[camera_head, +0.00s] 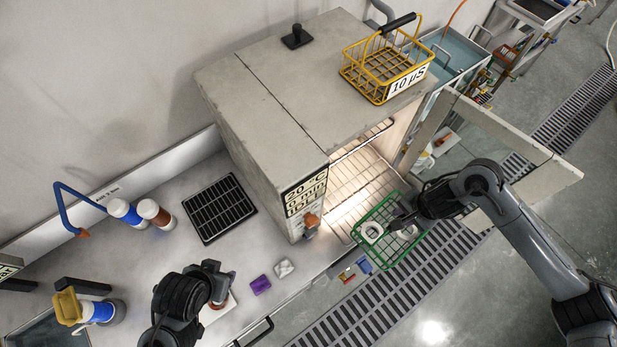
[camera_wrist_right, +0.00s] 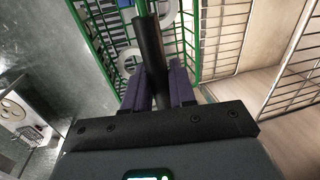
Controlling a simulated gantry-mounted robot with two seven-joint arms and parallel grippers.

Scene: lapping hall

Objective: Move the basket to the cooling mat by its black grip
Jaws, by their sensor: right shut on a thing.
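The green wire basket (camera_head: 384,236) is at the oven's open mouth, partly outside over the front edge, with white ring-shaped parts (camera_head: 372,232) in it. My right gripper (camera_head: 400,224) is over the basket. In the right wrist view my right gripper (camera_wrist_right: 160,88) is shut on the basket's black grip (camera_wrist_right: 150,45), which stands between the fingers. The cooling mat, a black gridded rectangle (camera_head: 218,208), lies bare on the bench left of the oven. My left gripper (camera_head: 219,292) is low over the bench front; its jaw opening cannot be made out.
The oven (camera_head: 290,90) has a lit wire rack (camera_head: 360,175) and an open door (camera_head: 510,150) at right. A yellow basket (camera_head: 388,72) stands on its top. Bottles (camera_head: 125,212), a blue hooked stand (camera_head: 75,205) and purple block (camera_head: 261,285) are on the bench.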

